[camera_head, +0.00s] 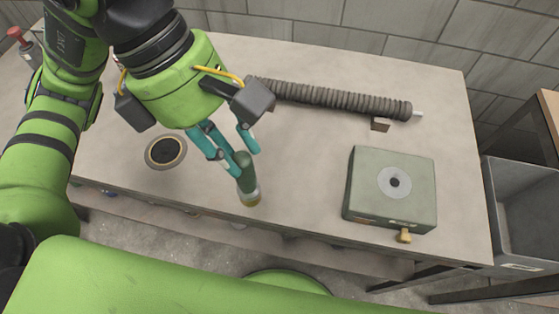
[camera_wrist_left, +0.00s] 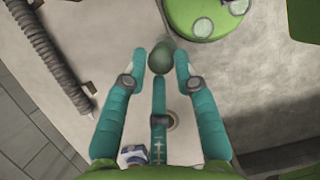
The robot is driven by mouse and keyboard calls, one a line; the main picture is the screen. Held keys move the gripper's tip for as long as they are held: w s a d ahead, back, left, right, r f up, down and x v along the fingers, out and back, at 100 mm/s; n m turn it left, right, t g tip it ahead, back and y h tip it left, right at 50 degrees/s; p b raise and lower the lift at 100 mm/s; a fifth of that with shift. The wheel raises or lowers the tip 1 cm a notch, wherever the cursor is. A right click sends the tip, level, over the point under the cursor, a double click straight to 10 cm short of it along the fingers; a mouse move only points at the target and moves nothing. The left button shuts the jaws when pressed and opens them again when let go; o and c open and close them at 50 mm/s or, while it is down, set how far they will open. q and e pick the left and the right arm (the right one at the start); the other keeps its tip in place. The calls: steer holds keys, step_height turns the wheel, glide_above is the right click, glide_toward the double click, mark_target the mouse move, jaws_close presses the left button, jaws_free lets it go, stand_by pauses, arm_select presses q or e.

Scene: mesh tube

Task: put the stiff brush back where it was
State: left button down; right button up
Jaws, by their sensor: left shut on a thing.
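The stiff brush (camera_head: 246,179) has a dark green handle, a pale metal band and a yellowish lower end. It points down over the front part of the table. My left gripper (camera_head: 246,152), with teal fingers, is shut on its upper handle. In the left wrist view the rounded green handle end (camera_wrist_left: 161,56) shows between the fingertips (camera_wrist_left: 162,75). The lower end of the brush is hidden there. I cannot tell whether the brush touches the table. My right gripper is not in view.
A ribbed grey tube (camera_head: 335,98) lies along the back of the table (camera_head: 300,150). A green-grey box (camera_head: 392,190) with a round disc and brass knob stands at right. A dark-rimmed round piece (camera_head: 166,152) lies left. A grey bin (camera_head: 525,210) is beyond the right edge.

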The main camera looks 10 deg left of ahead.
arm_select(q)
steer(key=p, duration=0.2)
steer(key=w+p, duration=0.1)
steer(key=p, duration=0.2)
steer(key=shift+w+a+r, duration=0.2)
steer(key=shift+r, duration=0.1)
steer(key=w+a+f+p, duration=0.2)
steer(key=w+f+p, duration=0.5)
steer(key=w+f, duration=0.3)
steer(key=shift+f+p, duration=0.3)
steer(key=shift+f, duration=0.55)
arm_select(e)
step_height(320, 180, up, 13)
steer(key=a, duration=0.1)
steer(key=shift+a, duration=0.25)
arm_select(q)
steer(key=shift+f, duration=0.15)
steer(key=c, duration=1)
jaws_free()
steer(key=shift+o, duration=0.2)
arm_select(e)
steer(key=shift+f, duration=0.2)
